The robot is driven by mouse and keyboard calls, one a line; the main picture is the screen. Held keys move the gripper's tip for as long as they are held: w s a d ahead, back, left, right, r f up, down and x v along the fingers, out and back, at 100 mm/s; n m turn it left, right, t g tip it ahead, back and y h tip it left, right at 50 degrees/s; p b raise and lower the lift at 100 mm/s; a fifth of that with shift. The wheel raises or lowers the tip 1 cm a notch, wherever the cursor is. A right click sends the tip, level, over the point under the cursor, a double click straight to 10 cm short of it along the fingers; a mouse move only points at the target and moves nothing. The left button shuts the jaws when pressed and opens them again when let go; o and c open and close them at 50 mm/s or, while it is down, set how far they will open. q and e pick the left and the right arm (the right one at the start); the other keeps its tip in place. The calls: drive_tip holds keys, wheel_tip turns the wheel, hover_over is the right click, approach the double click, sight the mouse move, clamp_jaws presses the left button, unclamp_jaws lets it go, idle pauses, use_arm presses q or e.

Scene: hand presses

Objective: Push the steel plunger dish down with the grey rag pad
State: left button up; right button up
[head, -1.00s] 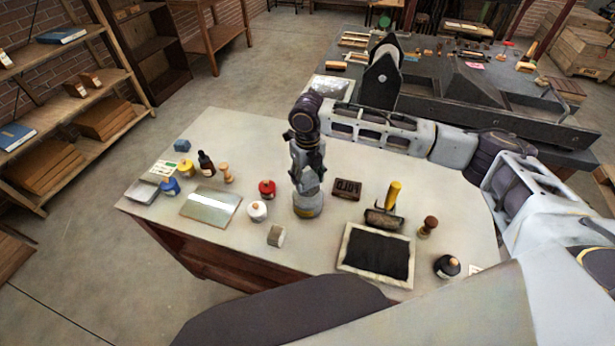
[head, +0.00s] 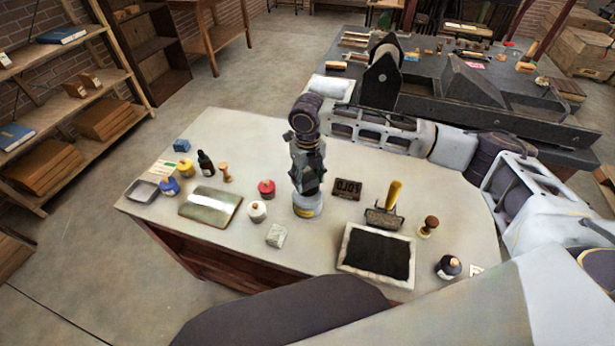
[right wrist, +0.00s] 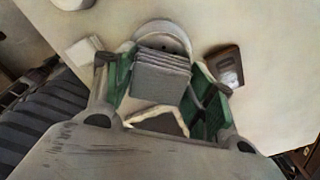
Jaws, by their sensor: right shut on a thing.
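My right gripper (right wrist: 160,88) points straight down in the head view (head: 307,188), right over a squat grey can with a yellow band (head: 307,208). In the right wrist view its green-sided fingers are shut on the grey rag pad (right wrist: 162,75), a layered, folded block. The pale round rim of the plunger dish (right wrist: 166,33) shows just beyond the pad. The pad overlaps the dish in this view, and I cannot tell whether they touch. The gripper hides the dish top in the head view. My left gripper is not in view.
Close by stand a red-topped jar (head: 266,188), a white jar (head: 257,211), a pale grey block (head: 276,235) and a dark lettered block (head: 347,189).

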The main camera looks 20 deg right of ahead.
drive_tip(key=shift+f, duration=1.15)
idle(2.0)
drive_tip(key=shift+s+p, duration=0.1)
drive_tip(key=shift+p, duration=0.4)
idle(4.0)
